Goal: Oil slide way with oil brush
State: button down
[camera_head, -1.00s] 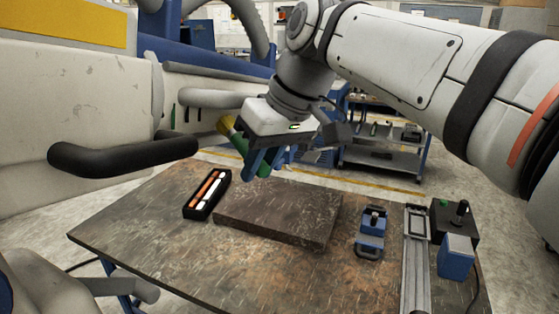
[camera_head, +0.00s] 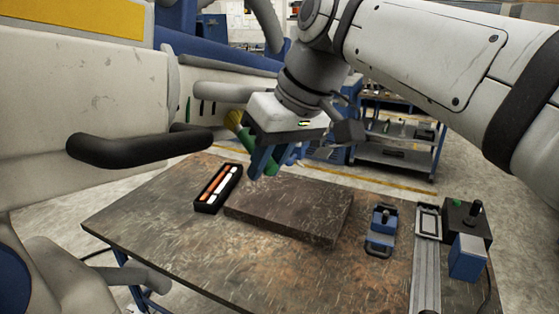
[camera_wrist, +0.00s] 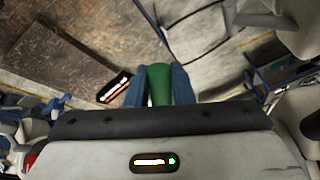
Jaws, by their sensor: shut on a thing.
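My gripper (camera_head: 268,160) has blue fingers and is shut on the oil brush (camera_head: 244,136), which has a green handle and yellow bristles. The brush is tilted, with its bristles up and to the left. It is held in the air above the far side of the table. In the wrist view the green brush handle (camera_wrist: 159,84) sits between the two blue fingers (camera_wrist: 159,88); the bristles are hidden there. The slide way (camera_head: 424,272), a long grey metal rail, lies on the right side of the table, well apart from the brush.
A dark flat block (camera_head: 290,210) lies mid-table beside a black tray (camera_head: 207,207) with orange and white sticks. A blue clamp-like device (camera_head: 381,232) stands left of the rail; a joystick box (camera_head: 466,222) and blue box (camera_head: 467,258) stand right. The table's (camera_head: 180,245) front left is clear.

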jog(key=w+d+f, duration=0.1)
jog(key=w+d, duration=0.1)
jog(key=w, duration=0.3)
jog(key=w+d+f+p, duration=0.1)
jog(key=w, duration=0.4)
jog(key=shift+w+d+f, duration=0.25)
jog(key=shift+d+f, duration=0.15)
dwell(0.6)
jog(key=s+d+f+b, duration=0.2)
jog(key=d+f+b, duration=0.1)
jog(key=d, duration=0.1)
jog(key=shift+s+d+f+b, duration=0.15)
jog(key=shift+s+b, duration=0.15)
jog(key=shift+b, duration=0.1)
dwell(0.4)
jog(key=shift+s+d+f+b, duration=0.3)
jog(key=shift+d+f+b, duration=0.15)
jog(key=shift+d, duration=0.1)
jog(key=shift+s+d+f+b, duration=0.3)
jog(key=shift+d+f+b, duration=0.1)
jog(key=shift+d+b, duration=0.1)
